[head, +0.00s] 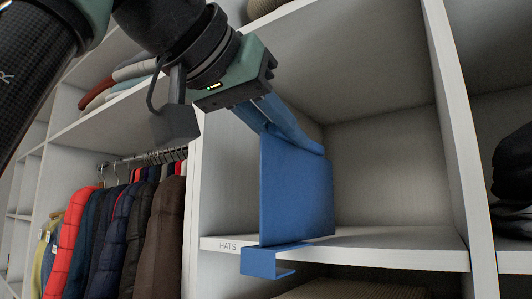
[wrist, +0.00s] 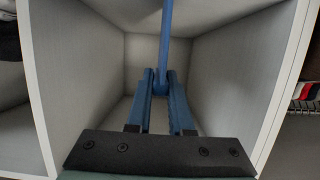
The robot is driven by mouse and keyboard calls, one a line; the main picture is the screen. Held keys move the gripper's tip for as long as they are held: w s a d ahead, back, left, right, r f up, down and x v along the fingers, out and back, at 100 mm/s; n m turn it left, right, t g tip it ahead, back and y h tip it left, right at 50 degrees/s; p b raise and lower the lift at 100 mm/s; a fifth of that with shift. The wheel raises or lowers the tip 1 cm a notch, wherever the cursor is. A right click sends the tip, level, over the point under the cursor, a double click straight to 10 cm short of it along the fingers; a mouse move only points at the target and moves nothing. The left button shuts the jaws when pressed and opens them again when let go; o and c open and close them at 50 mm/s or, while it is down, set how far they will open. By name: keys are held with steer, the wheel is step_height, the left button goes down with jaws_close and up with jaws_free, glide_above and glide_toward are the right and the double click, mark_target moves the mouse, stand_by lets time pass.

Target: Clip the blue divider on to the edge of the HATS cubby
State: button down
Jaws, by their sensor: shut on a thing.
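The blue divider (head: 295,195) stands about upright inside the front of the HATS cubby (head: 385,175). Its hooked clip at the bottom is at the cubby's front shelf edge, just right of the HATS label (head: 228,246). I cannot tell if the clip is fully around the edge. My gripper (head: 312,146) reaches in from the upper left and is shut on the divider's upper part. In the wrist view the fingers (wrist: 160,78) close on the divider (wrist: 166,30), which shows edge-on; its clip is hidden there.
White cubby walls stand on both sides, with a right upright (head: 455,130). Hanging jackets (head: 115,230) are at the left. Dark folded clothes (head: 515,170) sit in the right cubby. A woven item (head: 350,290) lies below the shelf. The rest of the HATS cubby is empty.

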mark_target(310, 146)
steer(key=shift+w+d, duration=0.8)
steer(key=shift+w, duration=0.35)
steer(key=shift+w+d, duration=0.7)
steer(key=shift+w, duration=0.25)
steer(key=shift+w+d, duration=0.65)
steer(key=shift+w, duration=0.25)
stand_by(1.0)
steer(key=c, duration=0.7)
jaws_free()
steer(key=v, duration=1.3)
